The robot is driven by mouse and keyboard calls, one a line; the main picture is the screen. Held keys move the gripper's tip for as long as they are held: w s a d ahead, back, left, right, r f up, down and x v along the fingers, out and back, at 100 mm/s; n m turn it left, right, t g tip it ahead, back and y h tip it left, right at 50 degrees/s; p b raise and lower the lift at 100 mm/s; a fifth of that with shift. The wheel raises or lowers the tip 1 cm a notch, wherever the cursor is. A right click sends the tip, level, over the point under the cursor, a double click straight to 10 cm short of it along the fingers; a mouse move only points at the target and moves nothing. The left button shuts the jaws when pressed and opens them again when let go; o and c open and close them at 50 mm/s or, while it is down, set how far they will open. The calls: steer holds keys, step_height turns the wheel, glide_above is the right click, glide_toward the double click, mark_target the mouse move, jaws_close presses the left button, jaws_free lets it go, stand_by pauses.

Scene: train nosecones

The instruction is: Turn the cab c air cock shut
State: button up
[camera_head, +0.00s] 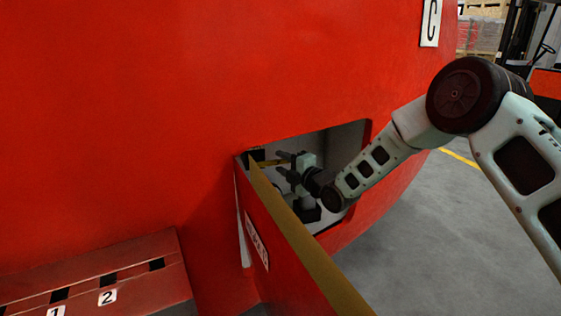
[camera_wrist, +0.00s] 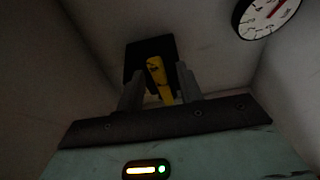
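The cab C air cock has a yellow handle (camera_wrist: 157,75) on a dark mount inside the recess, and the handle also shows in the head view (camera_head: 268,163). My gripper (camera_head: 280,163) reaches into the recess from the right. In the wrist view my gripper (camera_wrist: 160,88) has its two grey fingers apart, one on each side of the yellow handle. A dark gap shows between the handle and the right finger. The handle tilts slightly in the wrist view, and its lower end is hidden behind my gripper.
The recess (camera_head: 349,140) is cut in the red nosecone under the letter C plate (camera_head: 431,22). Its open door (camera_head: 285,240) stands to the left and below my arm. A round gauge (camera_wrist: 264,14) is at the upper right in the wrist view. Grey floor lies clear at right.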

steer(key=shift+x, duration=0.8)
jaws_close()
steer(key=shift+f, duration=0.15)
